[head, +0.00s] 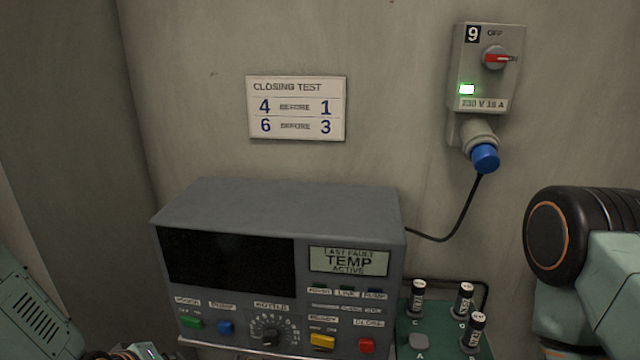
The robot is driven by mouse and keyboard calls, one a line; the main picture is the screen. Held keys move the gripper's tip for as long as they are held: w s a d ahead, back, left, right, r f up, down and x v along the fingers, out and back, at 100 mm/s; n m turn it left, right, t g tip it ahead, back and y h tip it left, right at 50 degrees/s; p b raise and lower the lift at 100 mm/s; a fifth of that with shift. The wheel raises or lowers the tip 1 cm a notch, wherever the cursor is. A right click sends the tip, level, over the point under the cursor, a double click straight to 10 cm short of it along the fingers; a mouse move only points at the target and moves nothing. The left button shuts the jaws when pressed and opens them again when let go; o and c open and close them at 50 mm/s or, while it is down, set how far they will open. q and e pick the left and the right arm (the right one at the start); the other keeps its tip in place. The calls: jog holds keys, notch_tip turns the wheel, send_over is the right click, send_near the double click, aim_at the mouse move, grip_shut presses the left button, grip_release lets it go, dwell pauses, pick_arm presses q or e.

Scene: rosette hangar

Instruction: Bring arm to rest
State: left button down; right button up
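My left arm (35,315) comes in at the lower left corner. A small mechanical part (130,353) shows at the bottom edge, in front of the grey console; it may be the top of my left gripper, but its fingers are out of the picture. My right arm (590,270) fills the lower right, with a black joint with an orange ring. My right gripper is not in view.
A grey console (290,205) stands against the wall, its display reading "LAST FAULT TEMP ACTIVE". Right of it, a green board (440,335) carries several black-and-white cylinders. A wall switch box (485,65) holds a blue plug (485,158) with a black cable. A sign (296,107) hangs above.

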pick_arm(q)
jog(key=s+d+f+m+g+b, duration=0.2)
jog(key=s+f+m+g+b, duration=0.1)
jog(key=s+f+b, duration=0.4)
jog(key=s+d+f+m+g+b, duration=0.2)
jog(key=s+f+b, duration=0.5)
jog(key=s+f, duration=0.5)
jog(key=s+d+f+m+g+y+b, duration=0.1)
jog(key=s+d+f+m+g+b, duration=0.2)
jog(key=s+f+b, duration=0.4)
notch_tip(320, 180, down, 5)
jog(key=s+d, duration=0.1)
jog(key=s, duration=0.1)
jog(key=shift+s+r+m+g, duration=0.15)
jog(key=shift+s+m+g, duration=0.15)
jog(key=shift+s+m, duration=0.1)
jog(key=shift+w, duration=0.2)
